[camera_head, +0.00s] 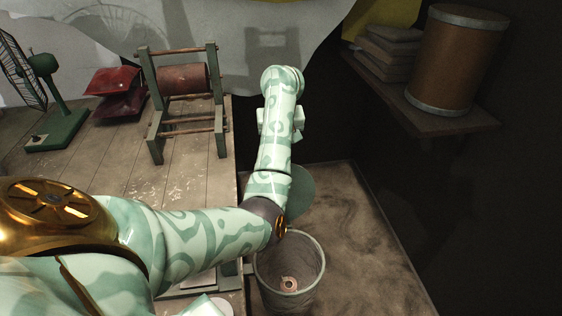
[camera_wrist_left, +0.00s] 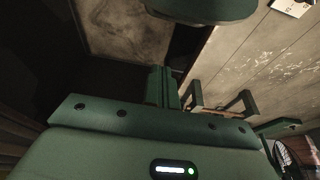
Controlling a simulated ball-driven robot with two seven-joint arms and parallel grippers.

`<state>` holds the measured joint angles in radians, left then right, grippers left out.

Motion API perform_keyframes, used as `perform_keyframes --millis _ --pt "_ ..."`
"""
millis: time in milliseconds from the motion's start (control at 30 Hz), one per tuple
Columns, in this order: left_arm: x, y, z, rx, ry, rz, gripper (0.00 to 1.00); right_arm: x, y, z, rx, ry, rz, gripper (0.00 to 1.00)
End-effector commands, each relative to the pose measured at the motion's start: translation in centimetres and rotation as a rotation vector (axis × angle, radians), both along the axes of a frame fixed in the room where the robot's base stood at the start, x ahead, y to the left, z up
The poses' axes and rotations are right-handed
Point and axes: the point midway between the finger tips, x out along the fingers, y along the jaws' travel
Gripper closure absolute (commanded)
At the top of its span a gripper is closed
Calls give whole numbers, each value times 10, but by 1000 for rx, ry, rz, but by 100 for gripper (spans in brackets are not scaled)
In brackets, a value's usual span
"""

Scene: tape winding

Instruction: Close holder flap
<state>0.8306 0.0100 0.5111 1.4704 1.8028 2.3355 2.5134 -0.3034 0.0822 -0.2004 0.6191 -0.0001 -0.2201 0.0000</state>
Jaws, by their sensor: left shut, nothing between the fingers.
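The holder (camera_head: 155,77) is a dark green wooden stand with a red-brown roll (camera_head: 184,79) between its posts and wooden bars across it. It stands on the right end of the workbench. I cannot tell which part is its flap or how that lies. My left arm reaches across the bench front and up, right of the holder and apart from it. Its fingers are hidden in the head view. In the left wrist view my left gripper (camera_wrist_left: 164,72) is shut and empty. The holder's green posts (camera_wrist_left: 220,104) show beyond it. My right gripper is not in view.
A dark green round disc (camera_wrist_left: 205,8) is close to the wrist camera; a green disc (camera_head: 300,190) also shows beside my arm. Red cushions (camera_head: 117,92) and a green fan (camera_head: 55,120) stand left of the holder. A bin (camera_head: 290,272) is below, a drum (camera_head: 455,60) on a shelf.

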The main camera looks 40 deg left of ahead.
Motion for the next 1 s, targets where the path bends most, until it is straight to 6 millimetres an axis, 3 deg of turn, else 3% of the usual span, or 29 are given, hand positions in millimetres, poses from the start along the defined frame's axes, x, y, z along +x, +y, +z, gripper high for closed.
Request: perform_keyframes --millis 100,333,400,600,1000 --pt "4 7 -31 1 6 0 100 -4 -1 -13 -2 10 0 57" --pt "13 17 -76 1 6 1 100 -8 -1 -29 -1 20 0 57" --pt "3 5 -65 2 1 0 100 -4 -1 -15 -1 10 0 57" --pt "-10 -11 -64 2 -2 0 100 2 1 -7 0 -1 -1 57" --pt "-13 -15 -66 -1 -1 1 100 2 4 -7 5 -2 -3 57"
